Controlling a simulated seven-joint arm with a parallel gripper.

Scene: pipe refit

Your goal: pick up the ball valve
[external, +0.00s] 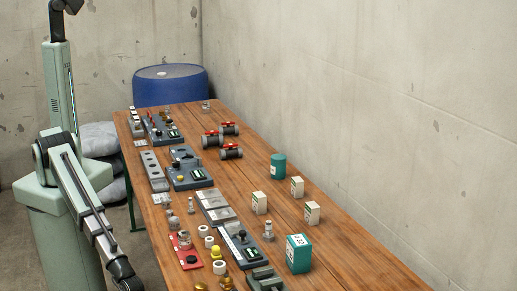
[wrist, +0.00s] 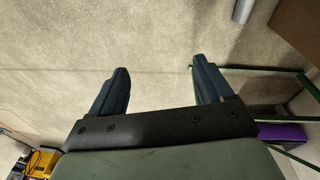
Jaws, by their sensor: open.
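In the external view my arm runs down past the bottom edge at the left, so my gripper is hidden there, clear of the valves.
Grey trays and instruments (external: 190,174) line the table's left side. White boxes (external: 260,203), a teal canister (external: 278,166) and a teal box (external: 298,253) stand right of the middle. A blue drum (external: 170,88) stands beyond the table (external: 265,155). Bare wood surrounds the valves' right side.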

